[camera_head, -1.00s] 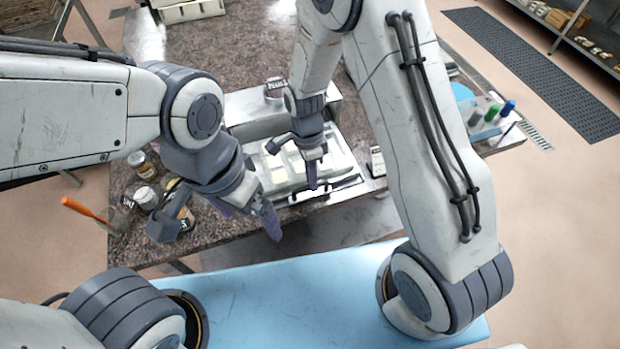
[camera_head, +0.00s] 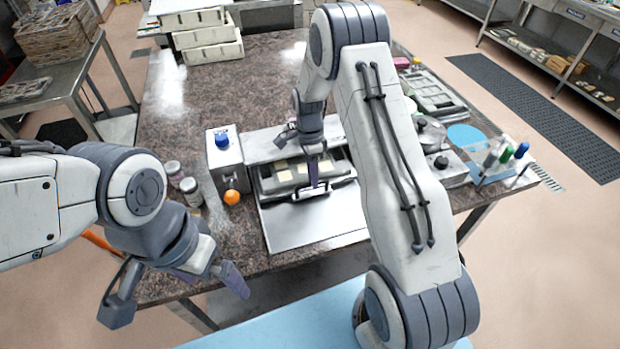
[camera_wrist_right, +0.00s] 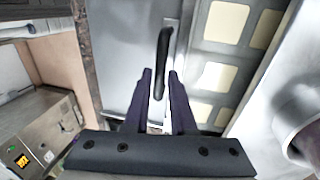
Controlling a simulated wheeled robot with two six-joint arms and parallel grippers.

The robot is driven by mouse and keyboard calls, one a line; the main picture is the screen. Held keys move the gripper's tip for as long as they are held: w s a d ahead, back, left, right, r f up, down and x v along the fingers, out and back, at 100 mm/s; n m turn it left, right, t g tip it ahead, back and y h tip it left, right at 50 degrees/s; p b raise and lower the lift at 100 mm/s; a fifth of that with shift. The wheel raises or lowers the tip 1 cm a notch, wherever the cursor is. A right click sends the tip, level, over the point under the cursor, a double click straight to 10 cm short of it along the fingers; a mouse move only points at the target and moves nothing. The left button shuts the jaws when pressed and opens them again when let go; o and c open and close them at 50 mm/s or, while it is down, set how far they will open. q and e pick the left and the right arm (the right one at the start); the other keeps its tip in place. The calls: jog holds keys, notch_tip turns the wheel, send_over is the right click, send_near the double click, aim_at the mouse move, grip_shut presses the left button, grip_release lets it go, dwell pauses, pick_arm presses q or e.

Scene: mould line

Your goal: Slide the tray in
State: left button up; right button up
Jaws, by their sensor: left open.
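The tray (camera_head: 263,172) is a dark metal tray with several pale squares in its pockets. Its back part is under a low silver housing (camera_head: 262,145), and bare metal plate (camera_head: 315,230) lies in front of it. It also shows in the right wrist view (camera_wrist_right: 240,50). In the head view my right gripper (camera_head: 315,185) is at the tray's front edge. My left gripper (camera_head: 215,285) is open and empty, in front of the table's left front edge.
A white box with a blue knob (camera_head: 222,141) and an orange ball (camera_head: 232,197) stand left of the tray. Jars (camera_head: 190,190) stand further left. A pot (camera_head: 430,133) and a bottle holder (camera_head: 495,165) are at the right. Stacked white trays (camera_head: 205,40) are at the back.

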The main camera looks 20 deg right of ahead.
jog(key=shift+o, duration=0.9)
notch_tip(320, 180, up, 10)
jog(key=w+b, duration=0.2)
jog(key=b, duration=0.1)
jog(key=shift+r, duration=0.15)
jog(key=shift+d, duration=0.1)
jog(key=s+t+b, duration=0.4)
jog(key=s, duration=0.1)
jog(key=f, duration=0.3)
jog(key=w+f+p, duration=0.1)
jog(key=f, duration=0.3)
jog(key=w+f, duration=0.1)
jog(key=f, duration=0.2)
jog(key=shift+a+f+p, duration=0.2)
jog(key=shift+a+p, duration=0.1)
jog(key=shift+p, duration=0.05)
